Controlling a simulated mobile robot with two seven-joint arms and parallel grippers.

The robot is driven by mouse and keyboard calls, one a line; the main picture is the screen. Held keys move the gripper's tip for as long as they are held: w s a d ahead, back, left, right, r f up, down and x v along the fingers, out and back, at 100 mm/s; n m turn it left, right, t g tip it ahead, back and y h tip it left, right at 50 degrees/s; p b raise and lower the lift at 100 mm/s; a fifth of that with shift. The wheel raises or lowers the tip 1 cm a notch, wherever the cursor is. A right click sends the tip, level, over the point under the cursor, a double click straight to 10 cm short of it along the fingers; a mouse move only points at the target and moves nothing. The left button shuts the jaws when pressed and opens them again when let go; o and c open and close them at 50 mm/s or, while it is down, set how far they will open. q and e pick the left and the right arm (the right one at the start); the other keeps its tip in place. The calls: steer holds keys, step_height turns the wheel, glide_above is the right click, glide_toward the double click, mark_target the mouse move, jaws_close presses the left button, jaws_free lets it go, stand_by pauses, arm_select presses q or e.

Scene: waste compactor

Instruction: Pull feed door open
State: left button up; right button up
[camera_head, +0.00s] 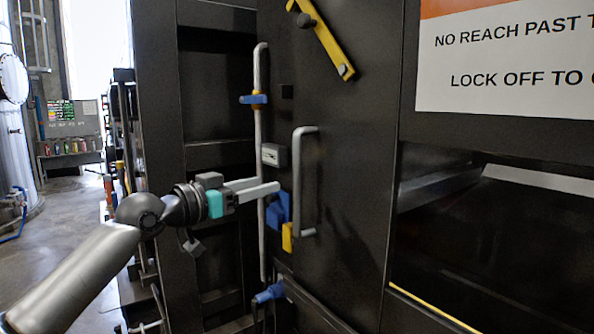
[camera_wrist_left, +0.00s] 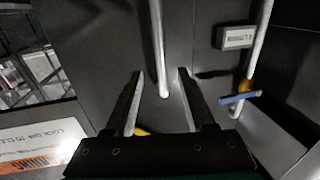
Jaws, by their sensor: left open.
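The feed door (camera_head: 345,150) is a large black panel. Its grey upright bar handle (camera_head: 299,175) stands off its left side. My left gripper (camera_head: 278,188) comes in from the left, with its fingertips just left of the handle's middle in the head view. In the left wrist view the left gripper (camera_wrist_left: 160,75) is open, with its two dark fingers apart. A grey bar (camera_wrist_left: 157,45), which looks like the handle, shows between the fingers there; I cannot tell whether they touch it. The gripper hides part of the rod behind it. My right gripper is not in view.
A grey latch rod (camera_head: 261,120) with blue brackets runs upright left of the handle. A small grey box (camera_head: 273,155) sits between them. A yellow bar (camera_head: 325,40) is above, a warning sign (camera_head: 505,60) at upper right. Open floor (camera_head: 70,215) lies at left.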

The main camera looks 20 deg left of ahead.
mark_target(294, 177)
arm_select(q)
steer(key=p+x, duration=0.2)
steer(key=x, duration=0.7)
steer(key=shift+w, duration=0.25)
steer(key=shift+p+x, duration=0.3)
steer(key=shift+x, duration=0.65)
jaws_close()
stand_by(0.3)
